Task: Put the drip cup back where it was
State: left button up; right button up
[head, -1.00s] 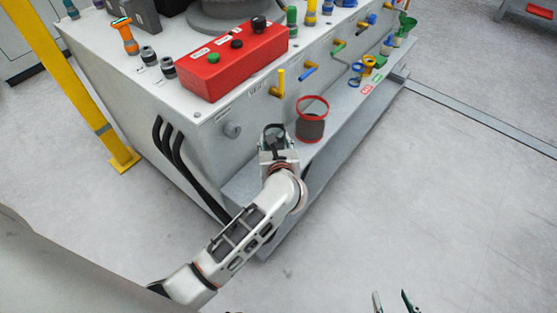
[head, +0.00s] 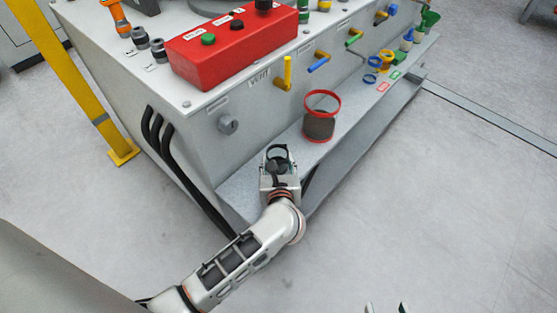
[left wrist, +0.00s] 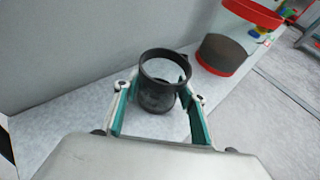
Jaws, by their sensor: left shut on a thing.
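The dark drip cup (head: 277,158) is a small black cup with an open ring rim. My left gripper (head: 278,172) is shut on it at the near end of the grey ledge. In the left wrist view the cup (left wrist: 157,98) stands upright between the two teal-lined fingers (left wrist: 158,112). I cannot tell whether its base touches the ledge. My right gripper (head: 386,309) shows only its fingertips at the bottom edge; they are apart with nothing seen between them.
A red-rimmed dark container (head: 320,122) stands on the ledge (head: 345,128) beyond my left gripper. Coloured valve handles (head: 318,64) stick out of the cabinet wall above. A red button box (head: 232,45) sits on top. Black cables (head: 172,150) hang left. Floor on the right is clear.

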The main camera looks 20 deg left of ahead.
pick_arm(q)
jog(key=shift+f, duration=0.25)
jog(key=o, duration=1.2)
jog(key=shift+r, duration=0.1)
pick_arm(e)
jog(key=shift+s+f, duration=0.15)
jog(key=shift+f, duration=0.1)
jog(key=shift+a+r, duration=0.1)
pick_arm(q)
jog(key=shift+r, duration=0.25)
jog(key=p+v, duration=0.1)
jog(key=v, duration=0.6)
jog(key=shift+w, duration=0.1)
jog(key=shift+s+d, duration=0.15)
jog(key=shift+s, duration=0.15)
pick_arm(e)
jog(key=shift+s+d+f+g, duration=0.15)
jog(key=shift+s+d+f, duration=0.1)
jog(key=shift+d+f, duration=0.2)
jog(key=shift+s+d+f+g, duration=0.2)
jog(key=shift+d+f, duration=0.1)
jog(key=shift+d, duration=0.15)
jog(key=shift+w+a+r, duration=0.15)
jog(key=shift+r, duration=0.05)
